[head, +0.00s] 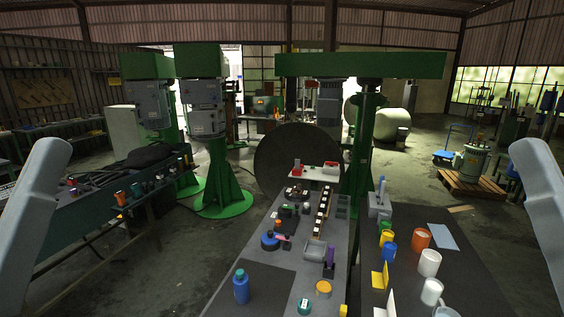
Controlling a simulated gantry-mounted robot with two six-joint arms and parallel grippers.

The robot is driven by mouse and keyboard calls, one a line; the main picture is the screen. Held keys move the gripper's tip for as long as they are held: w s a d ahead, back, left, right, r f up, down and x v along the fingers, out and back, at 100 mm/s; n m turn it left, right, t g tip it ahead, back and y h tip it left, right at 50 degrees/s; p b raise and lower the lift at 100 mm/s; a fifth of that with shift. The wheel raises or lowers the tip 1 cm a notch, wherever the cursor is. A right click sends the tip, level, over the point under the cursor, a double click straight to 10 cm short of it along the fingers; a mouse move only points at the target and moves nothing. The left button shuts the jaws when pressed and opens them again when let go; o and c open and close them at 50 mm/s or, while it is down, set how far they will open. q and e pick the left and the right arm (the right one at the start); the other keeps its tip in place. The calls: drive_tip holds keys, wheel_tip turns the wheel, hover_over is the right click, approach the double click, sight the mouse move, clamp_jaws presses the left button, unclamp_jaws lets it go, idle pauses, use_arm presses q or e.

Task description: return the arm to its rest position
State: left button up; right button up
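Part of my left arm shows as a pale grey link at the left edge of the head view, raised and tilted inward at its top. Part of my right arm shows as a matching grey link at the right edge, also raised. Neither arm touches the tables or the things on them. Both grippers are outside the view, so their fingers cannot be seen.
A long grey table (262,275) in the middle bears a blue bottle (241,287), an orange-topped jar (323,287) and small parts. A dark table (455,265) at right holds coloured cups and white cups (430,262). Green machines (219,175) stand behind.

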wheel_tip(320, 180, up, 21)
drive_tip(key=p, duration=1.7)
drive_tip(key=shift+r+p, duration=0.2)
drive_tip(key=shift+p, duration=0.1)
